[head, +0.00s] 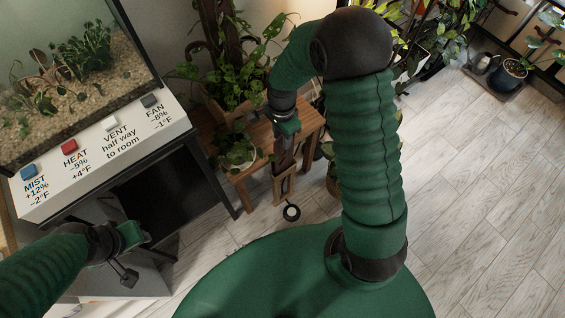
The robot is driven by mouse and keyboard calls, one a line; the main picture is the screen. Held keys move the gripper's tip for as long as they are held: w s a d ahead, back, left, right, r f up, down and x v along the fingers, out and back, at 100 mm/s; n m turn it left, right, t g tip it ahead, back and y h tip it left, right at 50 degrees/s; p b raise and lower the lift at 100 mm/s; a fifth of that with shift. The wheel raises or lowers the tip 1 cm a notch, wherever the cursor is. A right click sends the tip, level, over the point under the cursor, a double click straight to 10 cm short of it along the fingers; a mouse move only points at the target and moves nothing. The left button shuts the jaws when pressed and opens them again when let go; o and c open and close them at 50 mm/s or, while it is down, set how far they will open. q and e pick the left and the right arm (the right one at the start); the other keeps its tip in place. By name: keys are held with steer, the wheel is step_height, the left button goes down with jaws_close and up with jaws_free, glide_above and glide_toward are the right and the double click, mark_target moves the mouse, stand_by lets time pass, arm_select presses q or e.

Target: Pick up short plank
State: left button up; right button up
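My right gripper (286,128) hangs over the wooden plant bench (240,178), in the upper middle of the head view. A dark brown, narrow wooden piece (285,156) shows right below its fingers. It may be the short plank, but I cannot tell whether the fingers are closed on it or only above it. My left gripper (138,258) is at the lower left, in front of the terrarium stand. Its fingers look spread, with nothing between them.
A terrarium (75,80) with a panel of coloured buttons (69,146) stands at the left. Potted plants (238,152) crowd the bench. A small round dark-and-white item (291,212) is near the bench's foot. Another pot (510,74) stands at the upper right. The pale plank floor (480,190) is clear at the right.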

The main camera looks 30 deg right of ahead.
steer(key=f+b, duration=0.1)
steer(key=f, duration=0.1)
steer(key=f+b, duration=0.2)
steer(key=f, duration=0.1)
steer(key=shift+d+f, duration=0.3)
steer(key=shift+d, duration=0.05)
steer(key=shift+s, duration=0.1)
jaws_close()
stand_by(0.9)
